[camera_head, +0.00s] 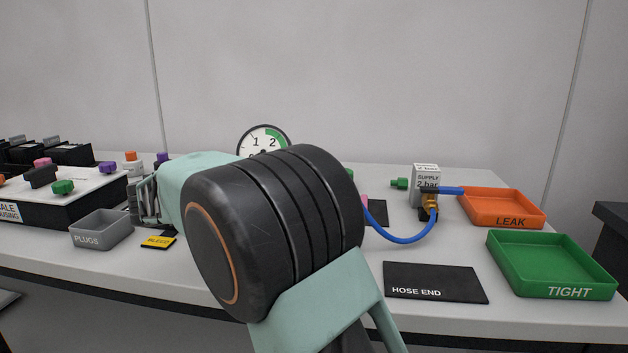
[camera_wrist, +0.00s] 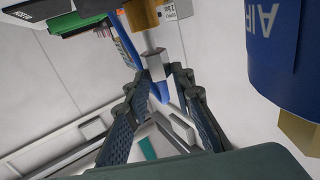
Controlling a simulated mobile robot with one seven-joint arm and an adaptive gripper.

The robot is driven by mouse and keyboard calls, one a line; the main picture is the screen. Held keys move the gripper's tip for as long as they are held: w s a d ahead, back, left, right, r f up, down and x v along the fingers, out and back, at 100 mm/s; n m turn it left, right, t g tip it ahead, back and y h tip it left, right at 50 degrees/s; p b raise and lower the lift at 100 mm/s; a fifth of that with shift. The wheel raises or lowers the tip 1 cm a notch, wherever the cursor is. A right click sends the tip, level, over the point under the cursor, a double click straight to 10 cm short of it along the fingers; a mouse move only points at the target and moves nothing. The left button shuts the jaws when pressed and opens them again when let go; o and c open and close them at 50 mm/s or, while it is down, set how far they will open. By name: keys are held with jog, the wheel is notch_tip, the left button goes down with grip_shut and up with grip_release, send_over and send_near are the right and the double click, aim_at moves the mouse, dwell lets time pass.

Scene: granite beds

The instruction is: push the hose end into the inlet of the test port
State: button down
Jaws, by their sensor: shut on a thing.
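In the wrist view, my gripper (camera_wrist: 158,74) is shut on the hose end (camera_wrist: 155,66), a grey metal block with a thin silver stem. The blue hose (camera_wrist: 127,42) shows behind it. The stem points at a brass fitting (camera_wrist: 141,14) at the top edge, which looks like the inlet of the test port. I cannot tell whether the stem's tip is inside it. In the head view, my gripper (camera_head: 146,203) shows only partly at the left, beyond my arm. My arm hides the hose end and port there.
A blue cylinder marked AIR (camera_wrist: 268,45) stands close on the right in the wrist view. In the head view, the supply block (camera_head: 425,178), LEAK tray (camera_head: 505,222), TIGHT tray (camera_head: 568,292) and HOSE END mat (camera_head: 435,282) are at right. The PLUGS bin (camera_head: 87,240) is at left.

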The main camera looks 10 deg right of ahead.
jog(key=shift+f, duration=0.7)
jog(key=shift+r, duration=0.15)
jog(key=shift+r, duration=0.45)
jog(key=c, duration=1.6)
grip_release()
jog(key=shift+v, duration=2.5)
